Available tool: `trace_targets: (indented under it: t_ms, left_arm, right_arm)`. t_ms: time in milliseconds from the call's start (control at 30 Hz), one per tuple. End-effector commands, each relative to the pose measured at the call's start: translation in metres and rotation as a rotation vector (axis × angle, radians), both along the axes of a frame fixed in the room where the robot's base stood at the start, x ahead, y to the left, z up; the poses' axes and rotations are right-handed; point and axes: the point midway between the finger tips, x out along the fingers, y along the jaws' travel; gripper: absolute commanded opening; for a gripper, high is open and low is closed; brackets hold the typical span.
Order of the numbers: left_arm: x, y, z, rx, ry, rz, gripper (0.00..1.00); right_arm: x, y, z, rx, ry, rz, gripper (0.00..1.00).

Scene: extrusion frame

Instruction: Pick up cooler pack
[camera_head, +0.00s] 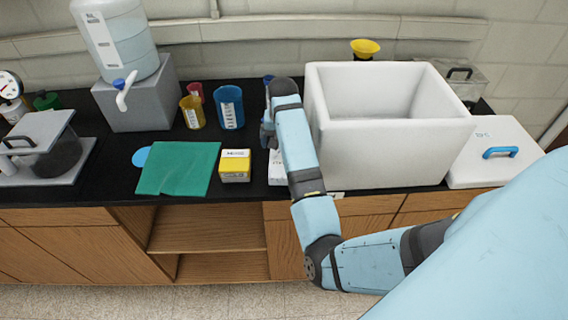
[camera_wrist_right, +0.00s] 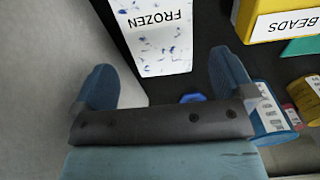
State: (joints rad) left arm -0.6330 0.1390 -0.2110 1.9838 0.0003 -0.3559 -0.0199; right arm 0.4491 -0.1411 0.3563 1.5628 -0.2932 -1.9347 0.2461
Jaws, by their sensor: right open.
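The cooler pack, a white piece with blue specks and the word FROZEN (camera_wrist_right: 160,38), lies ahead of my right gripper (camera_wrist_right: 162,62) in the right wrist view. The gripper's two blue fingers are wide apart, with nothing between them. The pack's far end is cut off by the picture edge. In the head view the pack (camera_head: 276,172) is mostly hidden behind my right arm, on the black counter left of the white cooler box (camera_head: 395,155). My right gripper (camera_head: 266,133) shows there above the counter, close to the cooler's left side. My left gripper is not in view.
A yellow-and-white BEADS box (camera_head: 235,166) and a green cloth (camera_head: 180,167) lie left of the pack. Blue (camera_head: 229,108), yellow (camera_head: 192,112) and red cups stand behind. The cooler is open; its blue-handled lid (camera_head: 496,150) lies to the right.

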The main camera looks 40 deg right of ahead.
Motion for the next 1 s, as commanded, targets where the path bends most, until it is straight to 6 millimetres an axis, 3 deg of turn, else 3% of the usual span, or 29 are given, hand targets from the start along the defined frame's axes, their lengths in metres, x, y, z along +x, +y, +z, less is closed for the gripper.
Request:
trace_targets:
  t_ms: [333, 600, 867, 900, 1000]
  left_arm:
    - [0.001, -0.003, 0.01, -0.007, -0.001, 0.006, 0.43]
    - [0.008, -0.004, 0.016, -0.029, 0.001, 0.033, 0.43]
    - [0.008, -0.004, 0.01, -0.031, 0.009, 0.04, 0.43]
    - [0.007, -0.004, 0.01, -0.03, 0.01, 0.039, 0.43]
    - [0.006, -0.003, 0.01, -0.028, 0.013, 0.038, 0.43]
  right_arm:
    - [-0.003, 0.0, -0.031, 0.002, 0.004, -0.001, 1.0]
    - [-0.005, 0.0, -0.068, 0.001, 0.001, 0.0, 1.0]
    - [-0.004, 0.0, -0.073, 0.0, 0.0, 0.0, 1.0]
    - [-0.004, 0.0, -0.073, 0.0, 0.0, 0.0, 0.98]
    - [-0.004, 0.0, -0.072, 0.0, 0.0, 0.0, 0.75]
